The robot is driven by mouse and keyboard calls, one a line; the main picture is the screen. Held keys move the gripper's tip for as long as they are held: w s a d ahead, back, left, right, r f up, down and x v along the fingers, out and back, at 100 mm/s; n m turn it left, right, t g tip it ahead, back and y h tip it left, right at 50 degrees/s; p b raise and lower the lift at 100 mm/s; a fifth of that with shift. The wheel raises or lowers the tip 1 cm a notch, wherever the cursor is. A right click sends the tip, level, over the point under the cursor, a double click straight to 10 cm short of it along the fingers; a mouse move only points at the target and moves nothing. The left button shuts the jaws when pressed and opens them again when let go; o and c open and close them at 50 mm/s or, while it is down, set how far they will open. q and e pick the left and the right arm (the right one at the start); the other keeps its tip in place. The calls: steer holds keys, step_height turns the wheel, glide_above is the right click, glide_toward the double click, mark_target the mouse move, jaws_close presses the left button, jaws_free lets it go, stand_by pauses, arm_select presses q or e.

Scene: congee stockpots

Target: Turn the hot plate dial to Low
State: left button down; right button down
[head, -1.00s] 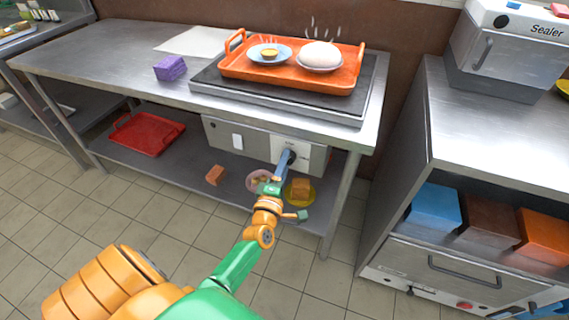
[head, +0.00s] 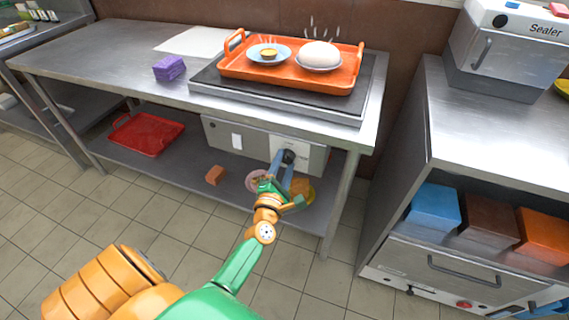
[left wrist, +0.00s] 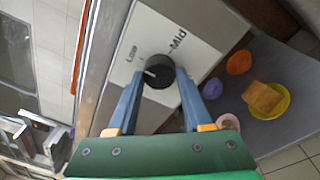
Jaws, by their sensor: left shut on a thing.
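The hot plate (head: 365,103) is a dark slab on the steel table, with its grey control panel (head: 222,133) below the tabletop. The black dial (left wrist: 158,72) sits on this panel; in the head view the dial (head: 288,157) is partly covered by my fingers. In the left wrist view the labels Low and Mid show beside it. Its white mark points left, close to the Low side. My left gripper (head: 281,160) has a blue finger on each side of the dial and is shut on it; it also fills the left wrist view (left wrist: 158,82). My right gripper is not in view.
An orange tray (head: 232,72) with two dishes sits on the hot plate. A red tray (head: 147,150) lies further left.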

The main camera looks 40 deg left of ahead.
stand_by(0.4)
arm_select(q)
steer(key=shift+c, duration=1.6)
jaws_free()
steer(key=v, duration=0.7)
